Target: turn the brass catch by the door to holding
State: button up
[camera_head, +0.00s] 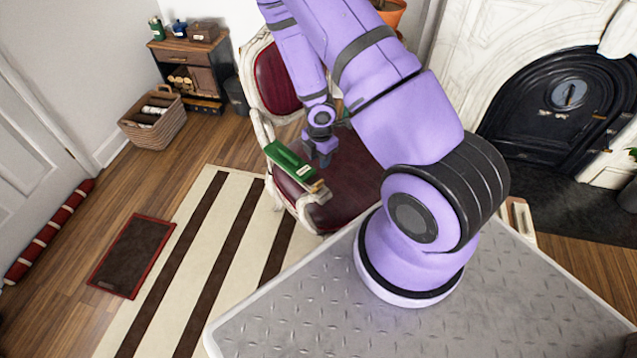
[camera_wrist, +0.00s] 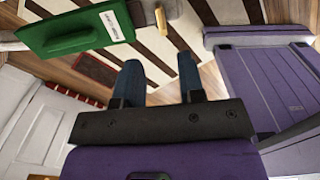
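I cannot make out the brass catch with certainty in either view. A white door (camera_head: 25,130) stands at the far left of the head view; it also shows at the lower left of the wrist view (camera_wrist: 38,115). A black arched fireplace door (camera_head: 535,118) with a round grey fitting is at the right. My gripper (camera_head: 318,160) is over the chair seat, pointing down. In the wrist view its two dark fingers (camera_wrist: 160,80) are apart with nothing between them. A green labelled object (camera_head: 290,165) is beside it, with small brass-coloured parts at its end.
A red-cushioned chair (camera_head: 350,172) stands under my gripper. A striped rug (camera_head: 190,265), a dark mat (camera_head: 133,255) and a red-striped draught roll (camera_head: 48,232) lie on the floor. A basket (camera_head: 153,120) and cabinet (camera_head: 190,65) stand at the back left.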

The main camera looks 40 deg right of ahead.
aim_at(317, 187)
jog(key=shift+f, duration=5.35)
grip_shut()
